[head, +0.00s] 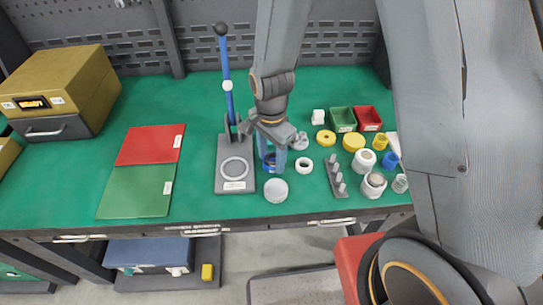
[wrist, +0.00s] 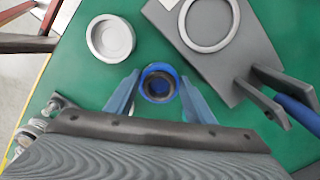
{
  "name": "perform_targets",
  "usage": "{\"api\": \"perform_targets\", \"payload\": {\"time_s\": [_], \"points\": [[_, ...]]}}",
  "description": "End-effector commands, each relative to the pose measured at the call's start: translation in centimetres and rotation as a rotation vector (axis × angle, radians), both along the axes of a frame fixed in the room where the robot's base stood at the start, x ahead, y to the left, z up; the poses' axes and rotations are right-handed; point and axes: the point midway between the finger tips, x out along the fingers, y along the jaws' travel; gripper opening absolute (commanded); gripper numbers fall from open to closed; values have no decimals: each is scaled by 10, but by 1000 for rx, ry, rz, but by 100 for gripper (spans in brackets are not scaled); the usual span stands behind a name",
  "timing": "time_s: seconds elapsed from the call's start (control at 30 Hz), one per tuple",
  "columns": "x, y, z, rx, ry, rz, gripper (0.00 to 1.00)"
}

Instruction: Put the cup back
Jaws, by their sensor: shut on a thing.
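A blue round cup (wrist: 158,84) with a dark inside sits between my gripper's two fingers in the wrist view. It also shows partly in the head view (head: 269,164), low over the green bench top, with my fingers covering much of it. My gripper (head: 272,160) points down just right of the grey press base and is shut on the blue cup. I cannot tell whether the cup touches the bench. A pale grey round dish (head: 275,190) stands just in front of it.
The press (head: 234,185) with its tall blue lever stands close on the left. A white ring (head: 304,165), a pegged rack (head: 337,178), yellow rings, white rolls and small green and red bins crowd the right. Red and green mats (head: 137,190) lie further left.

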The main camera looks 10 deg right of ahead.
Motion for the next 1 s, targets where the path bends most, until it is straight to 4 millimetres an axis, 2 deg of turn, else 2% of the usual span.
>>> {"api": "perform_targets", "payload": {"time_s": [0.17,0.2,0.3,0.57,0.73,0.87,1.0], "points": [[0,0,-3,-1,1,0,27],[0,0,-3,-1,1,0,52],[0,0,-3,-1,1,0,67],[0,0,-2,0,0,0,67],[1,0,5,1,-2,0,67],[1,0,20,1,-3,0,67],[2,1,42,1,-5,0,67]]}}
